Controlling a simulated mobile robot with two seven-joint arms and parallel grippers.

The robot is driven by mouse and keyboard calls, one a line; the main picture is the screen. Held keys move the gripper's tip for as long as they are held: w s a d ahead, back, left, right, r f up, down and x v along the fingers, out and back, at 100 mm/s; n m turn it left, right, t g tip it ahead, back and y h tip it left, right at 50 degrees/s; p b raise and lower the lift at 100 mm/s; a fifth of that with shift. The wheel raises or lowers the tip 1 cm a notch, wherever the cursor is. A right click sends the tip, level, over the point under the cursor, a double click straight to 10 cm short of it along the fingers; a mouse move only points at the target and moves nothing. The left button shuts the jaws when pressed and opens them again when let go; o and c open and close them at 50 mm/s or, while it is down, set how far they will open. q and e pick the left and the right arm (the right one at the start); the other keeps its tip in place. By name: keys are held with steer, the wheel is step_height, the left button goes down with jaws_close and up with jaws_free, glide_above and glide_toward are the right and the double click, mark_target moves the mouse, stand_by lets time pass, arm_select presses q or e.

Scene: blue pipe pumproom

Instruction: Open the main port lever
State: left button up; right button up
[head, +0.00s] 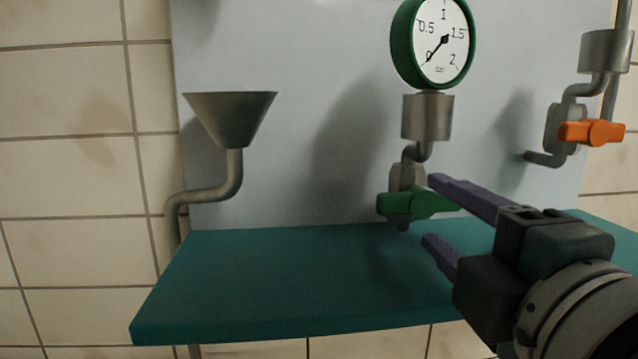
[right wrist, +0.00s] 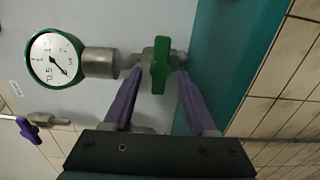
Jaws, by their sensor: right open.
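A green lever (head: 412,204) sits on a grey valve under the round green-rimmed gauge (head: 443,45). It lies roughly horizontal in the head view; no label shows whether it is the main port lever. My right gripper (head: 431,210) is open with purple fingers, reaching in from the right; the upper finger is close to the lever's right end. In the right wrist view, the green lever (right wrist: 160,66) stands between the fingertips of the right gripper (right wrist: 159,74), with gaps on both sides. The gauge (right wrist: 54,59) needle is near 0. My left gripper is not in view.
An orange lever (head: 592,132) is on another valve at the right. A metal funnel (head: 231,118) with a bent pipe stands at the left. A teal shelf (head: 290,285) juts out below, bare. A purple lever (right wrist: 28,130) shows in the right wrist view.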

mark_target(420, 202)
steer(key=shift+w+a, duration=0.1)
steer(key=shift+w, duration=1.2)
steer(key=shift+c, duration=0.4)
jaws_close()
